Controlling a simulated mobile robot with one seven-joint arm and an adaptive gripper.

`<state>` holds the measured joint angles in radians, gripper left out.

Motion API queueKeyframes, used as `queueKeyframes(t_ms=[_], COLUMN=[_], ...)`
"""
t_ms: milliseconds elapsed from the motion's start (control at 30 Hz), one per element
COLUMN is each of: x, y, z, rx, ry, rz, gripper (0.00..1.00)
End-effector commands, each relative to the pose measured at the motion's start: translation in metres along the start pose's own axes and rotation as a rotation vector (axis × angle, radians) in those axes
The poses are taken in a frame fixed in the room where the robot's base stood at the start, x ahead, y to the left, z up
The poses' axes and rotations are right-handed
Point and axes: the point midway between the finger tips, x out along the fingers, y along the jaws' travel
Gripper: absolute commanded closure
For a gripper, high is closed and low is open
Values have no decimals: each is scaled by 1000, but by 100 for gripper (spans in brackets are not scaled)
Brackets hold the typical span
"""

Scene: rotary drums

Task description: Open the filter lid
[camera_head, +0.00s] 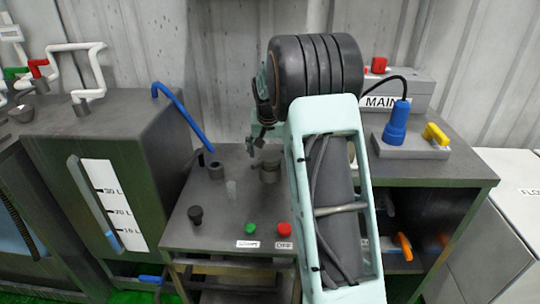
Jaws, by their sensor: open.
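My gripper (254,146) hangs from my arm near the middle of the view, above the back of the dark metal bench (205,232). It is open, and no object shows in it. A short grey round fitting (270,171) stands on the bench just below and right of the gripper, partly beside my arm.
A black knob (196,215), a green button (250,228) and a red button (283,229) are at the bench front. A tank (110,150) with a level scale stands left. A blue plug (396,124) and yellow switch (435,134) are right. My arm hides the bench's right part.

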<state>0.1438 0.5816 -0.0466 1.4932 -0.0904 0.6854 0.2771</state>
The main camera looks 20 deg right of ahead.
Motion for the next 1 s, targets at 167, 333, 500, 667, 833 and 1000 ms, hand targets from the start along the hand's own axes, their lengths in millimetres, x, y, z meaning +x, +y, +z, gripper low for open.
queueKeyframes(t_ms=[167, 333, 500, 667, 833, 1000], x=[8, 8, 8, 8, 8, 8], y=[0, 0, 0, 0, 0, 0], z=[0, 0, 0, 0, 0, 0], rx=[0, 0, 0, 0, 1, 1], ry=[0, 0, 0, 0, 0, 0], rz=[0, 0, 0, 0, 0, 0], gripper=[25, 25, 37, 55, 74, 87])
